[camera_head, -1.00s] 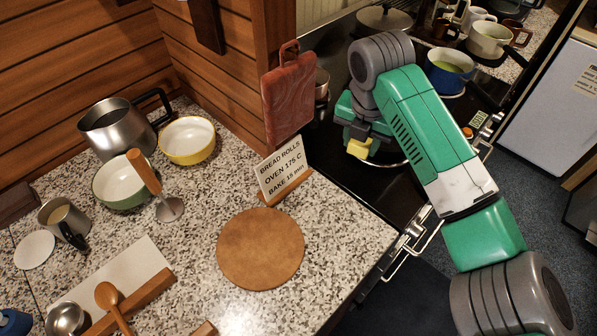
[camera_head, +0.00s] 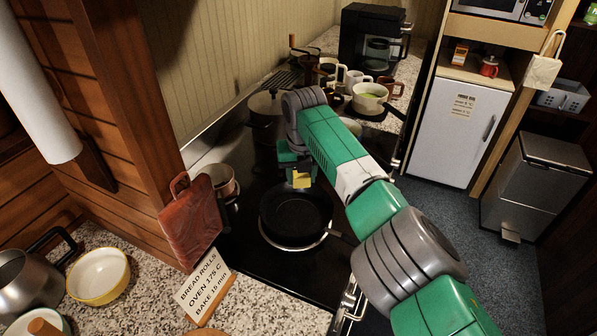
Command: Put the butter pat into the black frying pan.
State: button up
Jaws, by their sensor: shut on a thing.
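The butter pat (camera_head: 301,180) is a small yellow block at the end of my arm. My gripper (camera_head: 298,172) is shut on it; the fingers are small and partly hidden by the green wrist. The black frying pan (camera_head: 295,217) sits on the dark stovetop, with a bright rim at its near side and its handle pointing right, partly behind my arm. The pan looks empty inside. The butter pat appears over the pan's far edge, apart from the pan floor; its exact height is hard to tell.
A pot (camera_head: 265,108) stands behind on the stove, and another pot (camera_head: 217,179) stands at its left. A red cutting board (camera_head: 190,222) leans at the stove's left edge by a bread-rolls sign (camera_head: 205,287).

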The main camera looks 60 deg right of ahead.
aim_at(302, 185)
notch_tip(302, 185, down, 12)
jog(key=b, duration=0.8)
jog(key=shift+r, duration=0.15)
jog(key=o, duration=1.1)
jog(key=shift+c, duration=0.2)
jog(key=r, duration=0.5)
jog(key=a+r, duration=0.1)
jog(key=r, duration=0.1)
jog(key=shift+s+r+b, duration=0.3)
jog(key=shift+r, duration=0.1)
